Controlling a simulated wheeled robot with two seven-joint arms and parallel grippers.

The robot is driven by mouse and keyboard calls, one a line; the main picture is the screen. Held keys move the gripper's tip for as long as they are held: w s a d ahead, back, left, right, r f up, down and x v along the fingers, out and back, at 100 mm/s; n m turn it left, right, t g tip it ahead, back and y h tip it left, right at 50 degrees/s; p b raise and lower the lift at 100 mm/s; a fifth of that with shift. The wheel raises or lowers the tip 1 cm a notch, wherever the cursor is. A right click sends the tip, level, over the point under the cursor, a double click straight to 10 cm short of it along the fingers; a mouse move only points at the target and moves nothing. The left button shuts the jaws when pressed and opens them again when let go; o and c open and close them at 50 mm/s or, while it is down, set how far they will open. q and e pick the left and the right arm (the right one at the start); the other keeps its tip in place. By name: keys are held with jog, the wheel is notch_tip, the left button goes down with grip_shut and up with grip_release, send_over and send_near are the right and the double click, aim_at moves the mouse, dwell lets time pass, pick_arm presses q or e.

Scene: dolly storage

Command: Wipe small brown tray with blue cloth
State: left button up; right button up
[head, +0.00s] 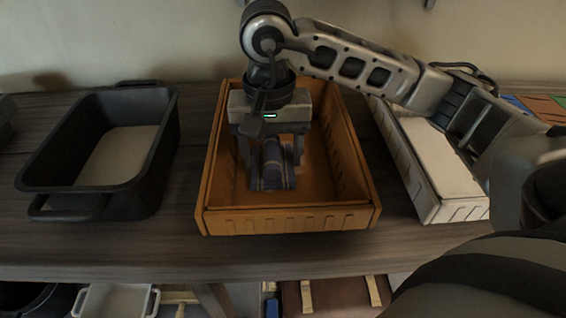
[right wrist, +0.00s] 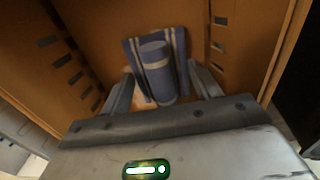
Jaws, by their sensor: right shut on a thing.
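The small brown tray (head: 288,222) stands on the wooden table in the middle of the head view. The blue cloth (head: 274,180), with pale stripes and a rolled part on top, is inside the tray. It also shows in the right wrist view (right wrist: 152,62). My right gripper (head: 270,166) reaches down into the tray and is shut on the cloth, with one finger on each side of the rolled part. The cloth appears to rest on the tray floor. My left gripper is not in view.
A black tray with handles (head: 150,150) stands left of the brown tray. A white tray (head: 436,170) stands to the right, partly under my right arm. The table edge (head: 150,265) is in front, with a lower shelf holding several things below it.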

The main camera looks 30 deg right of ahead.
aim_at(291, 163)
jog(key=shift+s+d+f, duration=0.1)
jog(key=shift+d, duration=0.15)
jog(key=shift+s+d+b, duration=0.35)
jog(key=shift+d+b, duration=0.05)
jog(key=shift+d, duration=0.15)
jog(key=shift+s+d+b, duration=0.35)
jog(key=shift+d+b, duration=0.05)
jog(key=shift+d, duration=0.15)
jog(key=shift+s+d, duration=0.2)
jog(key=shift+d, duration=0.05)
jog(key=shift+w+a, duration=0.5)
jog(key=shift+a, duration=0.3)
jog(key=shift+w+a, duration=0.5)
jog(key=shift+a, duration=0.3)
